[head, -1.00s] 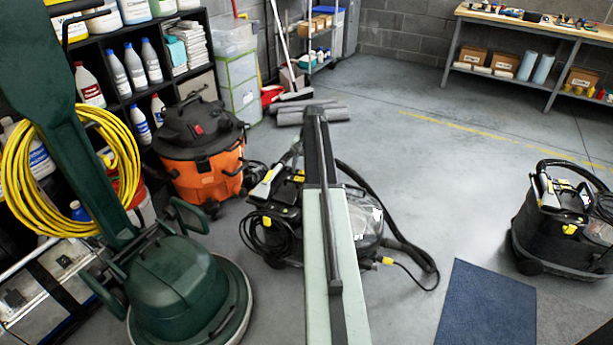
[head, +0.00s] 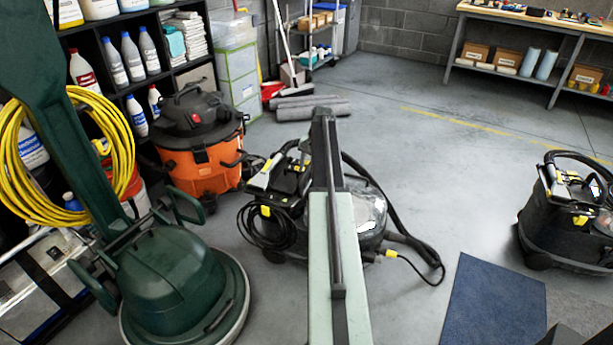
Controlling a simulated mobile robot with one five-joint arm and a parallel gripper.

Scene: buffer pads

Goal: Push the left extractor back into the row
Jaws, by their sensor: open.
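The left extractor (head: 284,186) is a black machine with a clear dome, yellow parts, a coiled black cord and a black hose. It stands on the floor in mid-picture, partly hidden behind my own pale green upright part. A second black extractor (head: 568,215) with a hose and yellow parts stands at the right edge, partly cut off. A wide stretch of bare floor lies between the two. My gripper is not in view, so its contact with either machine cannot be seen.
A green floor machine (head: 170,275) with a yellow cord stands near left. An orange vacuum (head: 203,165) stands behind it, beside a black shelf. A blue mat (head: 492,305) lies at front right. Rolled mats (head: 305,108) lie behind the left extractor. A dark shape shows at the bottom right edge.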

